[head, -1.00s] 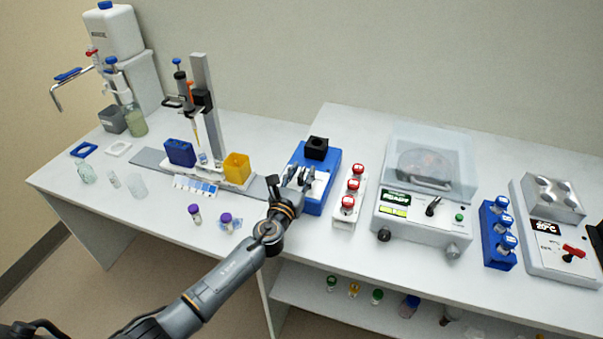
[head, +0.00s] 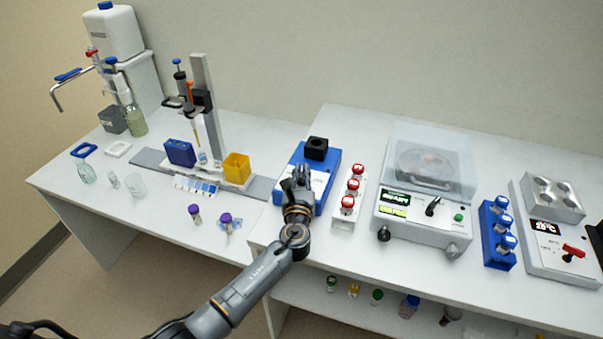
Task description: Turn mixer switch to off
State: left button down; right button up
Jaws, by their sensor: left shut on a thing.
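The mixer (head: 328,160) is a blue box with a black cup (head: 316,148) on top and a pale front panel (head: 319,181). It stands at the left end of the right-hand bench. My left gripper (head: 298,178) is at the left part of this panel, its fingers close together and shut on the mixer switch. The switch itself is hidden behind the fingers, so its position cannot be read. My right gripper is not in view.
A white rack (head: 344,218) of red-capped vials stands close to the mixer's right. Further right are a centrifuge (head: 415,230), a blue vial rack (head: 492,250) and a heating block (head: 545,260). Purple-capped vials (head: 194,211) stand to the left.

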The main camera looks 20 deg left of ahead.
pick_arm(q)
jog(key=n+y, duration=0.1)
jog(key=y, duration=0.1)
jog(key=shift+f+n+g+y+b, duration=0.15)
jog(key=shift+n+g+y+b, duration=0.15)
jog(key=shift+n+g+b, duration=0.1)
jog(key=shift+n+y, duration=0.3)
jog(key=shift+y, duration=0.1)
jog(key=c, duration=1.4)
grip_release()
jog(key=v, duration=1.2)
jog(key=shift+r, duration=0.3)
